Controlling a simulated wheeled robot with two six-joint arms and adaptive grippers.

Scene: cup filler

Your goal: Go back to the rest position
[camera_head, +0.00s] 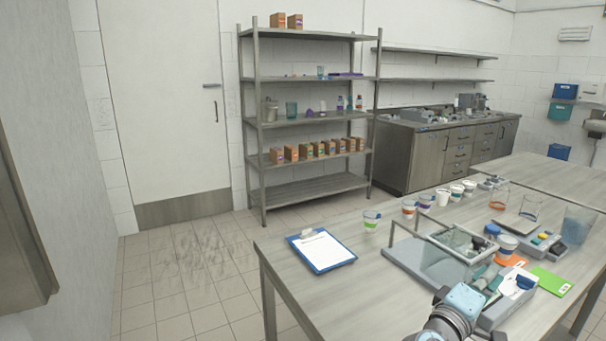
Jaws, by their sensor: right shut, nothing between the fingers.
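My right arm comes in at the bottom, with a grey joint and a light-blue cap. My right gripper (488,279) is partly hard to make out against the device and small items beyond the arm. It is shut and holds nothing. It is over the right part of the metal table (378,292). My left gripper and left arm are not in view.
A glass-sided device (450,244) stands close to my right arm. A blue clipboard (321,250) lies at the left, and several cups, including an orange-banded cup (409,208), stand along the back. A green card (552,281) lies at the right. Floor left of the table is clear.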

